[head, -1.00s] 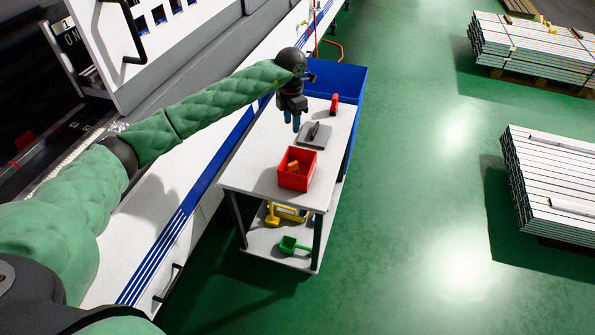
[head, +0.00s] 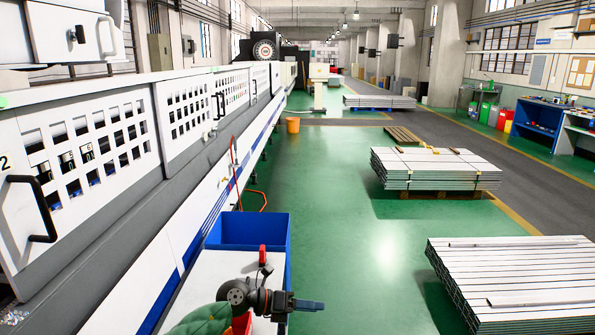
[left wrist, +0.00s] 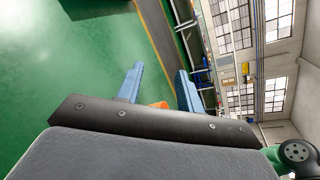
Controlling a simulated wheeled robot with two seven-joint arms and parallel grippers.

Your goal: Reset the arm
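In the left wrist view, the two blue fingers of the left gripper (left wrist: 158,88) stand apart. A small orange patch (left wrist: 158,104) shows between them; I cannot tell how near it is. Part of a red box (head: 241,323) shows behind my left arm, and its inside is hidden. A red-handled thing (head: 263,255) stands on the cart top. My right gripper is not in view.
A blue bin (head: 249,230) is at the cart's far end. The long white machine (head: 100,150) runs along the left. Pallets of stacked profiles (head: 434,168) (head: 520,280) stand to the right. The green floor (head: 335,220) between is clear.

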